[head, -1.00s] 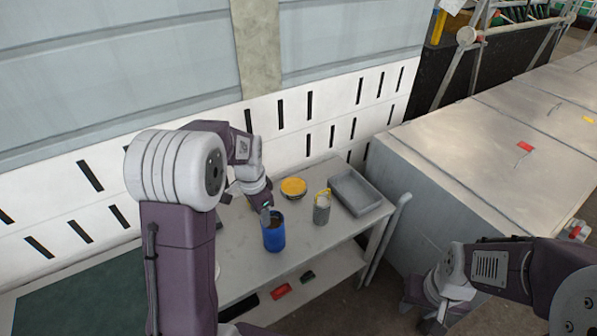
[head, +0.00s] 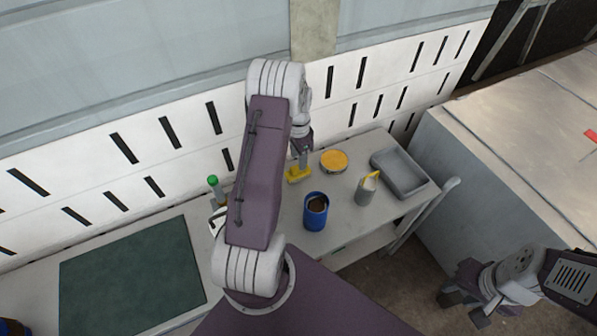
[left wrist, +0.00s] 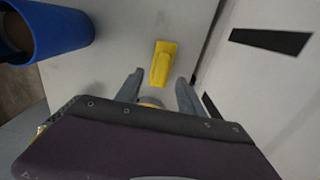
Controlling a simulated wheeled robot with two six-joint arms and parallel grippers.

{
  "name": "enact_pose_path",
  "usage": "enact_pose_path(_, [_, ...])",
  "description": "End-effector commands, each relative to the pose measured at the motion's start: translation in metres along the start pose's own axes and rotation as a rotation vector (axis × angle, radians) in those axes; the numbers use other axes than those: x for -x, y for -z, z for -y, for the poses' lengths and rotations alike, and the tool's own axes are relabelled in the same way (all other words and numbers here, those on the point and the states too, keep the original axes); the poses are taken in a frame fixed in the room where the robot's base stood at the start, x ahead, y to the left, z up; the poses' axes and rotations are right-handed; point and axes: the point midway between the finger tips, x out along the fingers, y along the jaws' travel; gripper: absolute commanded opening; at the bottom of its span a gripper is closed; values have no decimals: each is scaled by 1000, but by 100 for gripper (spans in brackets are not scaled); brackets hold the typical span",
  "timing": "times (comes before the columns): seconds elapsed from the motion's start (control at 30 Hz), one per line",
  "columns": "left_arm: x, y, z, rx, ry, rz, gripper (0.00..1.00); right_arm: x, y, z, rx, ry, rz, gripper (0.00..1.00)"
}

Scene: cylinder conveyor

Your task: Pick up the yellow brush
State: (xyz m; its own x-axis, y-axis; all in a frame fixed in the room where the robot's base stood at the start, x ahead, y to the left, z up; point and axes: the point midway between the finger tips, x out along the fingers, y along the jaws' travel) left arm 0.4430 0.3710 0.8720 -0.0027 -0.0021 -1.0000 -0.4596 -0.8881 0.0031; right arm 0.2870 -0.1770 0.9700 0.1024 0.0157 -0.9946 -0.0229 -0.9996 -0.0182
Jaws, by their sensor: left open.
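The yellow brush (head: 298,174) lies on the grey workbench, left of the round yellow-topped tin. In the left wrist view the brush (left wrist: 162,62) lies just past my left fingertips, roughly in line with the gap between them. My left gripper (left wrist: 158,88) is open and empty; its two grey fingers are apart and do not visibly touch the brush. In the head view my left gripper (head: 303,160) is beside the brush, partly hidden by my arm. My right gripper (head: 464,303) is away at the lower right, its dark fingers spread with nothing between them.
The tin (head: 334,160), a grey can (head: 365,192) and a grey tray (head: 428,190) stand further right. A green-capped bottle (head: 213,181) is at left; the wall is behind.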

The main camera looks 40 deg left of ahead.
Motion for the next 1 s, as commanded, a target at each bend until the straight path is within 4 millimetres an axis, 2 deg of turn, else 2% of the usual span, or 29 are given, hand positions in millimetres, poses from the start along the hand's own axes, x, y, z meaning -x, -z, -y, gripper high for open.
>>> enact_pose_path(0.17, [-7,0,0,0,1,-1,45,1,0,0,0,0,0,36])
enact_pose_path(0.4, [-47,-1,3,0,-1,1,45,7,1,0,0,0,0,36])
enact_pose_path(0.47, [-54,0,3,0,0,0,45,7,1,0,0,0,0,36])
enact_pose_path(0.7, [-57,0,4,0,2,-2,45,7,1,0,0,0,0,36])
enact_pose_path(0.73, [-57,0,4,0,2,-2,40,7,1,0,0,0,0,36])
enact_pose_path(0.87, [-57,0,4,-1,2,-1,4,7,1,0,0,0,0,36])
enact_pose_path(0.9, [-57,0,4,-1,2,-1,0,7,1,0,0,0,0,36])
enact_pose_path(1.0, [-57,0,4,-1,2,-2,0,7,1,0,0,0,0,36])
